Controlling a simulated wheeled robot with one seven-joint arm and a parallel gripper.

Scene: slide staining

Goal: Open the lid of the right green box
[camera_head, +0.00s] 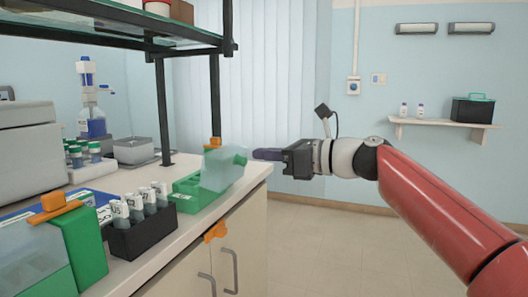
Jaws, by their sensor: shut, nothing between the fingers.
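The right green box (187,197) sits on the counter near its right end. Its translucent lid (222,170) is tilted up at the right part of the green base, and the base's left part shows uncovered. A round green part (240,160) is on the lid's right side. My gripper (256,154) is shut and empty, pointing left, with its tip just right of this green part. I cannot tell whether they touch. The left green box (85,245) is at the front left with its translucent front and an orange piece (54,206) on top.
A black rack (142,238) of labelled bottles stands between the green boxes. A glass shelf (130,22) on dark posts overhangs the counter. The floor right of the counter is clear.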

